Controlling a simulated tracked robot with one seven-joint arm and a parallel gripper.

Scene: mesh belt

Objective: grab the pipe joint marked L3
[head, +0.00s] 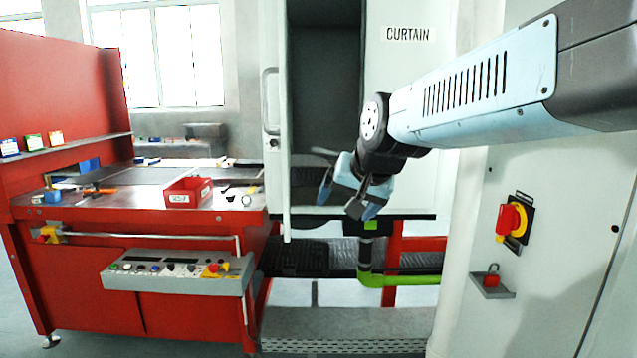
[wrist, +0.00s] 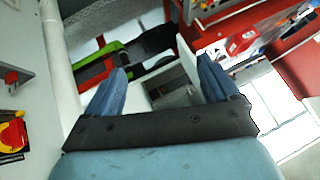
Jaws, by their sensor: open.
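No L3 mark is readable in either view, and I cannot tell which thing is the pipe joint. A bright green bent pipe piece (head: 372,278) with a dark upright part shows below my gripper in the head view, near the dark belt (head: 300,258). A green and black shape (wrist: 97,62) shows beyond the left finger in the wrist view. My gripper (head: 347,200) is open and empty, in front of the tall cabinet opening and above the belt. The wrist view shows both blue fingers (wrist: 163,72) spread apart with nothing between them held.
A white cabinet door (head: 276,130) stands open just left of my gripper. The cabinet wall marked CURTAIN (head: 408,34) and a red-yellow switch (head: 512,222) are to the right. A red workbench (head: 100,212) with a red bin (head: 188,192) stands left. A grey step (head: 340,322) lies below.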

